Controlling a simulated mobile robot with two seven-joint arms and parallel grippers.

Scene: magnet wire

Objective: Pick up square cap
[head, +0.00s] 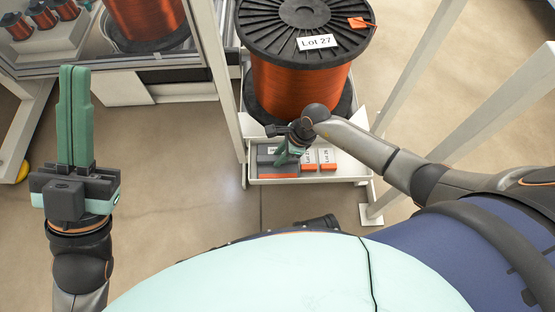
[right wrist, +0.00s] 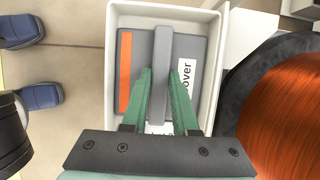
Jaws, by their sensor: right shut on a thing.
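The square cap (right wrist: 135,95) is a grey square plate with a raised bar across its middle, an orange strip along one side and a white label reading "over". It lies in a white tray (right wrist: 114,60). My right gripper (right wrist: 161,74) is over the cap with its green fingers on both sides of the bar, closed on it. In the head view my right gripper (head: 283,160) hides part of the cap (head: 265,159). I cannot tell whether the cap is lifted off the tray floor. My left gripper (head: 75,70) is shut and empty, pointing up at the left.
A large spool of copper wire (head: 300,88) marked "Lot 27" stands right behind the tray, with an orange tag (head: 361,23) on top. Small orange-marked pieces (head: 318,167) share the tray. White frame posts (head: 222,75) stand on both sides. The floor left of the tray is clear.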

